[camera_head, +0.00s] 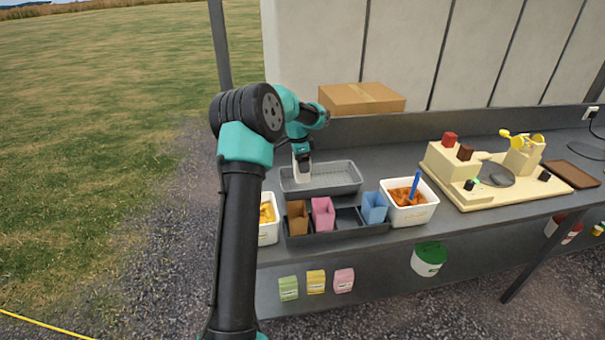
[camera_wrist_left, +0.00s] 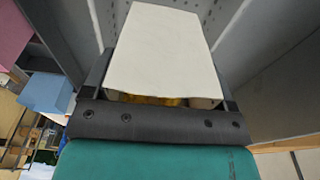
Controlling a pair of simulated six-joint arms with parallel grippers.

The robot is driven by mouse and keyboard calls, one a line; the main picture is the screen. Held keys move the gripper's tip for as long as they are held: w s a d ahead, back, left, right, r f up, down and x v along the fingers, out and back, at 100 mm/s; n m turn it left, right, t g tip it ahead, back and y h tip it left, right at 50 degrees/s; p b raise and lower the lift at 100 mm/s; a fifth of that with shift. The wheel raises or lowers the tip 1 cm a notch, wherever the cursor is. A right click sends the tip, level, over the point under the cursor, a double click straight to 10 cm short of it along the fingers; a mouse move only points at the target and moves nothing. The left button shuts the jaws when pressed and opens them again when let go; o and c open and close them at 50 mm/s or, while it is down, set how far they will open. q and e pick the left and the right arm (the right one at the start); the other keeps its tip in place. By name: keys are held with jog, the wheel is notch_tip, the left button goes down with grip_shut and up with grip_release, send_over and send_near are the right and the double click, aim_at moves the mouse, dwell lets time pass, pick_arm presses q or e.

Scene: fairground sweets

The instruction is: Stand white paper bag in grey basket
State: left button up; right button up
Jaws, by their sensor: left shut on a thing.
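My left gripper (camera_head: 301,156) is over the left end of the grey basket (camera_head: 345,183) and is shut on the white paper bag (camera_head: 303,172). The bag looks upright in the head view, with its lower part at or inside the basket; I cannot tell whether it touches the floor. In the left wrist view the white bag (camera_wrist_left: 165,50) fills the space between the fingers, with something golden at its near edge. The basket's perforated grey wall (camera_wrist_left: 110,15) shows behind it. My right gripper is not in view.
A dark divided tray (camera_head: 345,225) in front of the basket holds brown (camera_head: 297,217), pink (camera_head: 323,213) and blue bags (camera_head: 374,207). White tubs stand left (camera_head: 268,222) and right (camera_head: 408,208) of it. A cardboard box (camera_head: 361,98) is behind. A cream machine (camera_head: 500,180) stands at right.

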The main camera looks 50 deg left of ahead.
pick_arm(q)
jog(key=shift+f, duration=0.1)
jog(key=shift+f, duration=2.4)
jog(key=shift+f, duration=0.15)
jog(key=o, duration=1)
jog(key=r, duration=0.8)
jog(key=s+r, duration=0.1)
jog(key=r, duration=0.3)
jog(key=shift+s+a+r, duration=0.1)
jog(key=shift+a+r, duration=0.05)
jog(key=shift+a, duration=0.2)
